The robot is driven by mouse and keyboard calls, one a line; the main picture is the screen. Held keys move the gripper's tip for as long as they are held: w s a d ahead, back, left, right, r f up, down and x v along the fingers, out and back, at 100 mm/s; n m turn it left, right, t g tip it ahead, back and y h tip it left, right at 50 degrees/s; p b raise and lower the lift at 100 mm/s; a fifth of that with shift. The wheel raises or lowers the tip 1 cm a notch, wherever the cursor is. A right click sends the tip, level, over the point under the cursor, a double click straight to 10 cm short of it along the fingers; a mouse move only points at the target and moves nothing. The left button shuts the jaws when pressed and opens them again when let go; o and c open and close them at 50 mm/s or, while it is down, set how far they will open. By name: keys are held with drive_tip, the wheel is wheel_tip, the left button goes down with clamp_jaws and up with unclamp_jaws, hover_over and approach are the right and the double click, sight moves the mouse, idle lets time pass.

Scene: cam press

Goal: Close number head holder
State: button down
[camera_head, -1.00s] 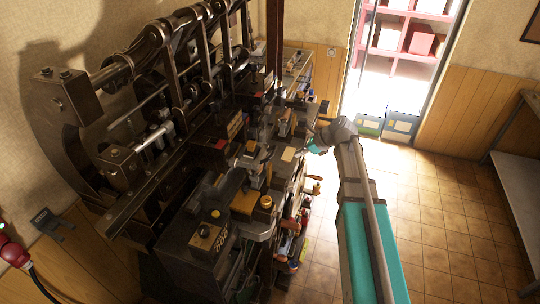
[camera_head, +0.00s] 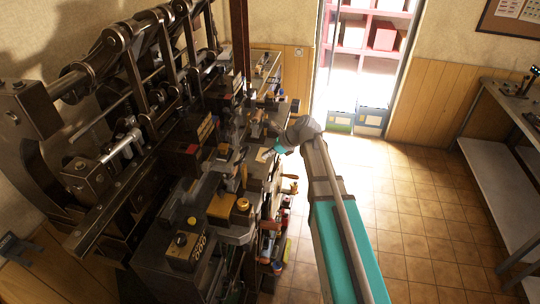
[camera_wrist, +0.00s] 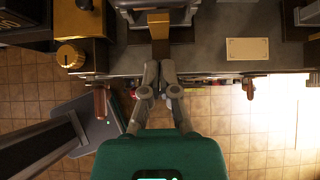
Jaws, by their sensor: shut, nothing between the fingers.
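The cam press (camera_head: 150,150) fills the left of the head view, with its dark table of small tools and blocks facing my arm. My gripper (camera_head: 278,149) is beside the front edge of this table. In the wrist view, my gripper (camera_wrist: 160,64) is shut and empty, its fingertips together at the table edge. Just beyond the tips is a brass-coloured block (camera_wrist: 158,22) with a dark metal assembly (camera_wrist: 155,4) behind it, cut by the top border. I cannot tell for sure which part is the number head holder, or whether the fingertips touch the block.
A brass knob (camera_wrist: 70,56) stands left of the fingers, and a cream plate (camera_wrist: 253,49) lies right. Wooden-handled parts stick out below the table edge. A grey workbench (camera_head: 500,130) stands at the far right. The tiled floor (camera_head: 400,210) between is clear.

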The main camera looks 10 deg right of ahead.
sight(244, 165)
drive_tip(key=b+x, duration=0.4)
drive_tip(key=x, duration=0.3)
drive_tip(key=shift+d, duration=0.1)
drive_tip(key=a, duration=0.1)
drive_tip(key=w+a, duration=0.1)
drive_tip(key=shift+a, duration=0.35)
drive_tip(key=shift+w+a, duration=0.2)
drive_tip(key=shift+a, duration=0.45)
drive_tip(key=shift+w, duration=0.1)
